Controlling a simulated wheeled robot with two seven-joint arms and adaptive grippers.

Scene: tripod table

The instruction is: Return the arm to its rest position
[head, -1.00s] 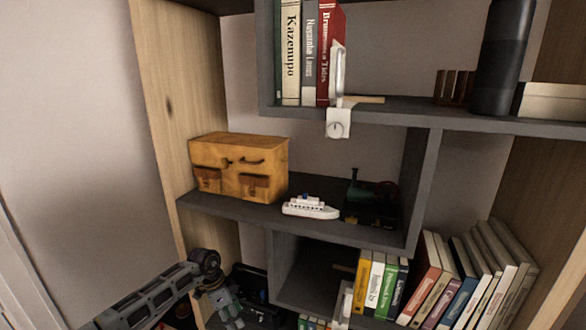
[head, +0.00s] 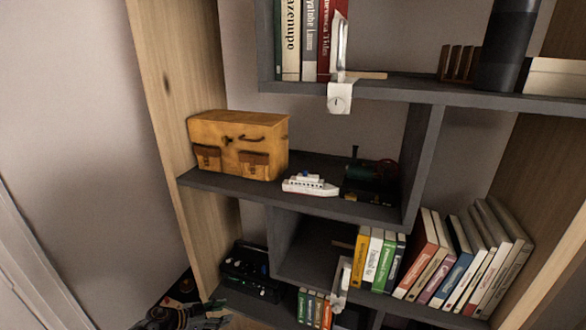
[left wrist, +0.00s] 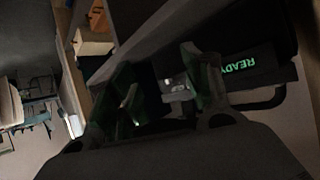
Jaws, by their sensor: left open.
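My left gripper (left wrist: 162,92) is open in the left wrist view, with its two fingers apart and nothing seen between them. My right gripper is in neither view.
The grey shelves hold a yellow case (head: 238,145), a white toy ship (head: 310,186), a dark toy locomotive (head: 370,182) and leaning books (head: 465,262). A black box (head: 250,270) sits on the low shelf near the arm. The wall at left is clear.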

